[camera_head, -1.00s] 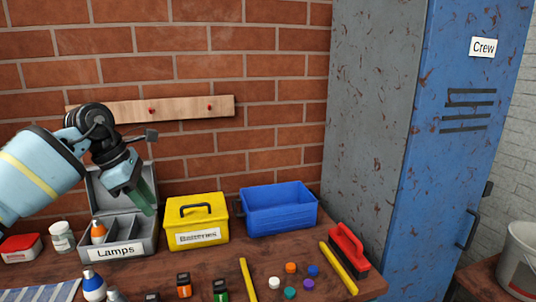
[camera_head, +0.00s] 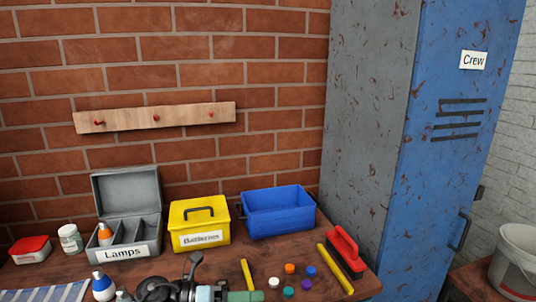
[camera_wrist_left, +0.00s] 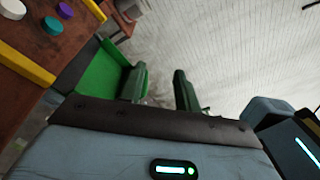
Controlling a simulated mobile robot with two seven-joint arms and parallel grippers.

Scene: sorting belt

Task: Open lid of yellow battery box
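The yellow battery box (camera_head: 200,222) stands on the wooden bench between the grey lamps box and the blue bin. Its yellow lid is shut, with a dark handle (camera_head: 198,212) on top and a "Batteries" label on the front. My left gripper (camera_head: 240,297) is low at the bottom edge of the head view, in front of the box and well apart from it. In the left wrist view its green fingers (camera_wrist_left: 160,88) stand apart with nothing between them. My right gripper is not in view.
The grey lamps box (camera_head: 128,226) has its lid up. The blue bin (camera_head: 278,213) is open and empty. Coloured caps, yellow bars and a red-handled brush (camera_head: 345,250) lie at the right. A blue locker (camera_head: 450,170) bounds the right side.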

